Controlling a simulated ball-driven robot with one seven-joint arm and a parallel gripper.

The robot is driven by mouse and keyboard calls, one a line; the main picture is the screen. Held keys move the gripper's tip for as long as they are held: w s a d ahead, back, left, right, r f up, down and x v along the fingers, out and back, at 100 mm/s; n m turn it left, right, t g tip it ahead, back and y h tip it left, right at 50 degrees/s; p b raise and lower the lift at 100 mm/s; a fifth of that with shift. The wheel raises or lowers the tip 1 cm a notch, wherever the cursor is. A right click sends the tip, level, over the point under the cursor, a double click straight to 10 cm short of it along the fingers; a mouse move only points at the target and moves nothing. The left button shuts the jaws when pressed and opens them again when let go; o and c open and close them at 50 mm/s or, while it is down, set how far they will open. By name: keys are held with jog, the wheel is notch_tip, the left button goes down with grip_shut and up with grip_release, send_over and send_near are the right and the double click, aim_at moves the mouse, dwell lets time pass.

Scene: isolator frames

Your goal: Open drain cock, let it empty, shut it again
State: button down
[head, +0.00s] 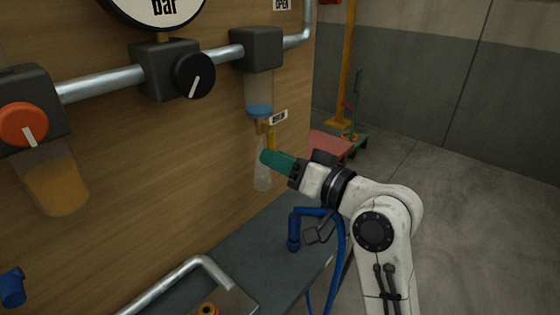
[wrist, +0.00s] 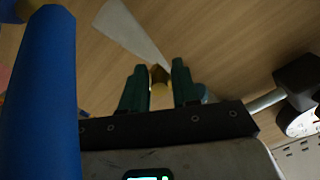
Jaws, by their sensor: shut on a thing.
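The drain cock (head: 270,130), a small brass-yellow fitting, sits under a clear bowl (head: 259,95) on the right unit of the pipe. A little blue liquid (head: 260,110) stands at the bowl's bottom. My gripper (head: 264,156) has green fingers and reaches in from the right, at the cock. In the wrist view the fingers (wrist: 158,74) are shut on the brass cock (wrist: 159,85), which shows between them. A pale translucent cone (head: 262,178) spreads downward below the cock, like a spray coming out. The cone also shows in the wrist view (wrist: 130,32).
A small tag (head: 278,117) is beside the cock. Left along the pipe are a black knob (head: 194,76) and an orange knob (head: 24,124) above a bowl of amber liquid (head: 57,189). A blue hose (head: 340,245) hangs close to my arm, large in the wrist view (wrist: 40,90).

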jog(key=c, duration=1.1)
grip_release()
jog(key=shift+w+d+r, duration=0.15)
jog(key=shift+w+d, duration=0.1)
jog(key=shift+d, duration=0.15)
jog(key=shift+o, duration=0.2)
jog(key=shift+s+d, duration=0.1)
jog(key=shift+s, duration=0.1)
jog(key=v, duration=1)
jog(key=shift+b, duration=0.3)
jog(key=shift+s, duration=0.15)
